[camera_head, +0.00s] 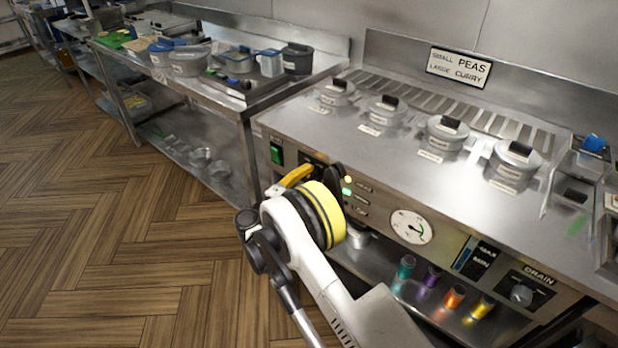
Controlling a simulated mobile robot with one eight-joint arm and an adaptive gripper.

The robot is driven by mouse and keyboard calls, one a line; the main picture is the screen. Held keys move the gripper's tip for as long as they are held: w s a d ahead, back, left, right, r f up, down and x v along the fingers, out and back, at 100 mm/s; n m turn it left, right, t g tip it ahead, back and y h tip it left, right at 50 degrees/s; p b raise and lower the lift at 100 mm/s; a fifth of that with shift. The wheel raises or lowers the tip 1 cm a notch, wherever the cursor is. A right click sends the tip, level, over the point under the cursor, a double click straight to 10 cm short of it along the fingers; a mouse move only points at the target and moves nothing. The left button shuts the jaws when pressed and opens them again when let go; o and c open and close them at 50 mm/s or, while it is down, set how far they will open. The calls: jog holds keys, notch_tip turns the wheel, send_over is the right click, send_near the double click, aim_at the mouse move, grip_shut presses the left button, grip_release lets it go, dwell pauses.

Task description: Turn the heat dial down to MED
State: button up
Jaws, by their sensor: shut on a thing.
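The frying range's front panel (375,212) runs across the middle of the view. My gripper (332,176) is at the left part of this panel, beside the lit indicators. Its dark fingers are partly hidden by my yellow-banded wrist. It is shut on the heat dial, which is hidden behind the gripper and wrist. The dial's pointer and its MED mark cannot be read from here. A round white gauge (411,227) sits further right.
A green switch (276,154) lies left of my gripper. A drain knob (521,294) is at the far right. Several lidded pots (448,133) stand on the range top. Several coloured cylinders (453,297) stand below the panel. A steel side table (240,100) is at left; the wooden floor is clear.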

dwell(0.3)
jog(key=shift+d, duration=0.1)
jog(key=o, duration=1.2)
jog(key=shift+s, duration=0.1)
jog(key=v, duration=1.2)
jog(key=shift+r, duration=0.1)
